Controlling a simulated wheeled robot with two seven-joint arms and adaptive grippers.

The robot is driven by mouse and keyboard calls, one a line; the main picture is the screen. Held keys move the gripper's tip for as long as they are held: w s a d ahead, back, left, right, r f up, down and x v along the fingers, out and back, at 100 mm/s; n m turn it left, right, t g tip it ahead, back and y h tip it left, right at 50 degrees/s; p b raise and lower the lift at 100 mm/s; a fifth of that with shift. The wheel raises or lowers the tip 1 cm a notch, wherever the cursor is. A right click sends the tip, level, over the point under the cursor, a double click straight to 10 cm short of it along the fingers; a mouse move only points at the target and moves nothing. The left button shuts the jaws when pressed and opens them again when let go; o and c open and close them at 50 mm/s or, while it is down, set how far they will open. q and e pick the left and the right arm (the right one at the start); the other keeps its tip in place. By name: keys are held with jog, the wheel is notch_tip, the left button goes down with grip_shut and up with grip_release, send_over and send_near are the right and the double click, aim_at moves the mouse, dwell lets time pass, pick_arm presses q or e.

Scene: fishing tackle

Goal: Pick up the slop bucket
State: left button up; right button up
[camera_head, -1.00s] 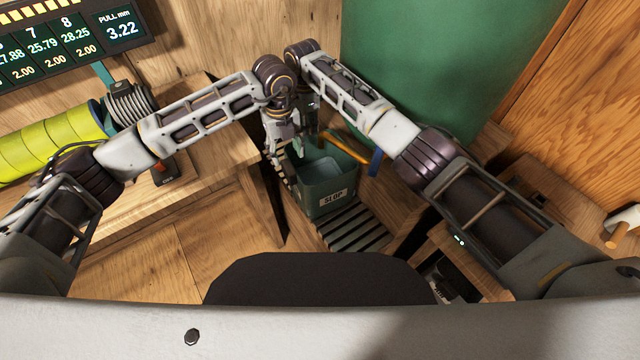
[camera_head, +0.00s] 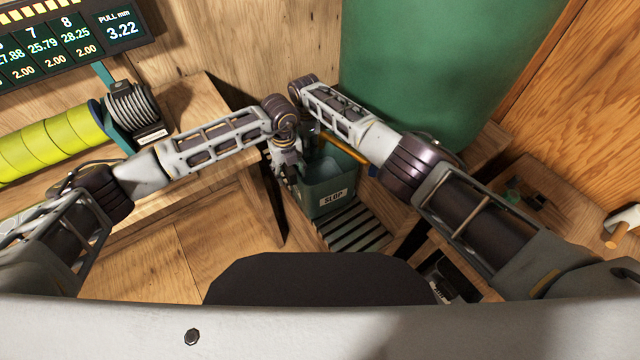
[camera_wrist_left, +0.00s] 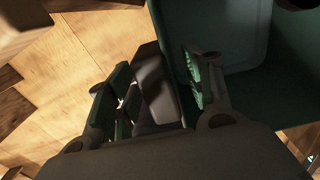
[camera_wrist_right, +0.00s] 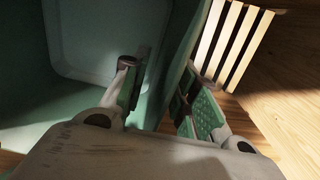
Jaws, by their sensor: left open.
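The slop bucket (camera_head: 325,188) is an open green square bucket with a white "SLOP" label, upright on a dark slatted rack. My left gripper (camera_head: 290,172) is at the bucket's left side. In the left wrist view, its fingers (camera_wrist_left: 165,90) are apart around the bucket's wall (camera_wrist_left: 172,60), one inside and one outside. My right gripper is mostly hidden behind its own arm in the head view. In the right wrist view, its fingers (camera_wrist_right: 158,85) are apart on either side of another stretch of bucket wall (camera_wrist_right: 178,65). I cannot tell whether either gripper touches it.
The slatted rack (camera_head: 355,232) lies under the bucket. A large green drum (camera_head: 425,70) stands behind. A yellow bar (camera_head: 342,147) runs beside the bucket's far side. Wooden benches flank it; the left one (camera_head: 195,205) carries yellow-green rolls (camera_head: 45,140) and a grey spool (camera_head: 130,103).

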pick_arm(q)
jog(key=shift+f, duration=0.2)
pick_arm(e)
jog(key=shift+f, duration=0.25)
pick_arm(q)
jog(key=c, duration=0.6)
pick_arm(e)
jog(key=c, duration=0.6)
pick_arm(q)
grip_shut()
pick_arm(e)
grip_shut()
pick_arm(q)
jog(key=shift+w+r, duration=0.1)
pick_arm(e)
jog(key=shift+w+r, duration=0.1)
